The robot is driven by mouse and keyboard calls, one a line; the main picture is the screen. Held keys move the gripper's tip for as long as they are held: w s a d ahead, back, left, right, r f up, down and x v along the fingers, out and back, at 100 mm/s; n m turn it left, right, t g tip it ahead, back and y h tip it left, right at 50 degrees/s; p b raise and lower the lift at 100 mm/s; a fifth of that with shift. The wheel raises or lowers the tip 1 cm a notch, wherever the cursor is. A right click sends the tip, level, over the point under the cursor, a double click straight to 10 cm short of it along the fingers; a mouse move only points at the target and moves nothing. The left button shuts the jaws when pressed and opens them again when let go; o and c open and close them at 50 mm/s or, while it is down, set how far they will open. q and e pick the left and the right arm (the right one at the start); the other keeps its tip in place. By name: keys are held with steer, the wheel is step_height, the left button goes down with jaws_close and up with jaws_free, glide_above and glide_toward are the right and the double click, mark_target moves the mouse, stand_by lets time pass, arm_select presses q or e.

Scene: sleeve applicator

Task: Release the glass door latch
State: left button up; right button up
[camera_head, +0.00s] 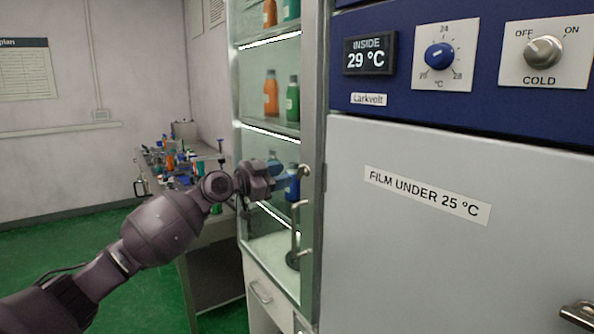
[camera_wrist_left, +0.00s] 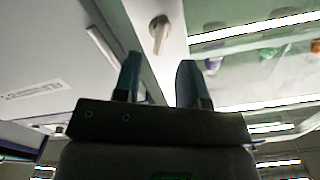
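The glass cabinet door (camera_head: 270,215) stands at the centre of the head view and looks closed. A small metal latch (camera_wrist_left: 159,32) sits on its pale frame in the left wrist view, ahead of the fingertips and roughly between them. My right gripper is not in view.
A vertical metal handle (camera_head: 296,232) stands out from the door below the gripper. Orange and green bottles (camera_head: 271,94) stand on shelves behind the glass. A grey fridge (camera_head: 430,240) with a blue control panel (camera_head: 480,110) is close on the right. A cluttered bench (camera_head: 205,150) stands left.

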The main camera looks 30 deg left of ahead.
mark_target(298, 171)
arm_select(q)
steer(key=x, duration=0.3)
steer(key=shift+w+d+r, duration=0.1)
steer(key=shift+w+d, duration=0.05)
steer(key=shift+w, duration=0.2)
steer(key=shift+p+x, duration=0.35)
steer(key=shift+x, duration=0.45)
steer(key=shift+c, duration=0.6)
jaws_close()
steer(key=shift+f+n+b, duration=0.25)
steer(key=shift+n+b, duration=0.3)
steer(key=shift+n, duration=0.45)
steer(key=shift+r+n, duration=0.15)
steer(key=shift+n, duration=1.45)
steer(key=shift+o, duration=0.6)
jaws_free()
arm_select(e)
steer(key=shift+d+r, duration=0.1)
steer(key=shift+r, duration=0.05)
